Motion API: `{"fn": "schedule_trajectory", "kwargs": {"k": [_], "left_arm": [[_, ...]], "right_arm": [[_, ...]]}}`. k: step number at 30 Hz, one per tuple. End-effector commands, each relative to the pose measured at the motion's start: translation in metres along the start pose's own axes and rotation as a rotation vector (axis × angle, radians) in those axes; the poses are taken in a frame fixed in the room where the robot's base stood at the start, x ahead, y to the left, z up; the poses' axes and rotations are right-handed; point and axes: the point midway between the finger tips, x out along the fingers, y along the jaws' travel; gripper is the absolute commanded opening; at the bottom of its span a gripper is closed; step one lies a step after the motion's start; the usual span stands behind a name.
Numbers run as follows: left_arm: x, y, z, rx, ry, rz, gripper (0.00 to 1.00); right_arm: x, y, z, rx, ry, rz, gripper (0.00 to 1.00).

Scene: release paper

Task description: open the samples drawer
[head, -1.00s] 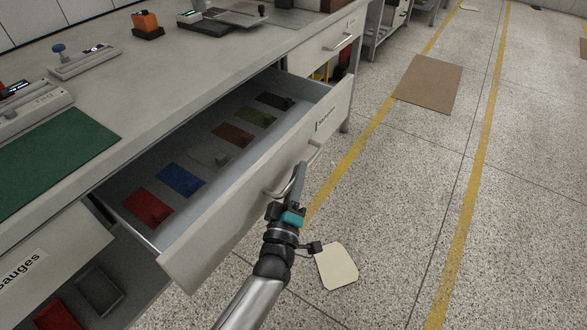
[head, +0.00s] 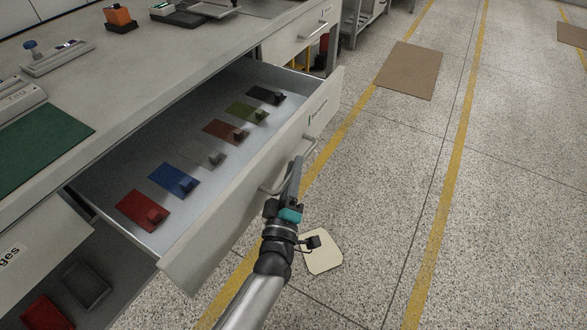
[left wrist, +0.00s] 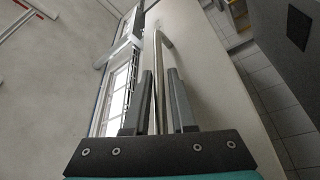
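The samples drawer (head: 225,225) stands well out from the bench, its inside in plain view. Several coloured cards with small blocks lie in a row on its floor. Its front has a small label, too small to read, and a bar handle (head: 312,146). My left gripper (head: 296,172) is at this handle, outside the drawer front. In the left wrist view the handle bar (left wrist: 159,75) runs between the two close-set fingers (left wrist: 160,90), which are shut around it. My right gripper is in neither view.
Another drawer (head: 300,36) is shut farther along the bench. At lower left, a front ending in "ges" (head: 30,245) stands beside trays (head: 87,284). A cream sheet (head: 322,262) and a brown mat (head: 410,70) lie on the floor.

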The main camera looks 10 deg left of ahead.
Motion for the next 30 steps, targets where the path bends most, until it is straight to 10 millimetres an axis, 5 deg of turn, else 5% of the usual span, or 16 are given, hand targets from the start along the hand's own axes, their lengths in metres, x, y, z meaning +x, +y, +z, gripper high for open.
{"fn": "schedule_trajectory", "kwargs": {"k": [5,17,30], "left_arm": [[0.0,0.0,0.0,0.0,0.0,0.0,0.45],[-0.009,0.0,-0.001,0.0,0.0,-0.001,0.45],[-0.102,0.0,-0.001,0.001,-0.003,-0.004,0.45]], "right_arm": [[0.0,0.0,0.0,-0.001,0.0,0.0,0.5],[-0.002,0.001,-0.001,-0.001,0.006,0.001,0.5],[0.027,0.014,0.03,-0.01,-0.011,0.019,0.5]]}}
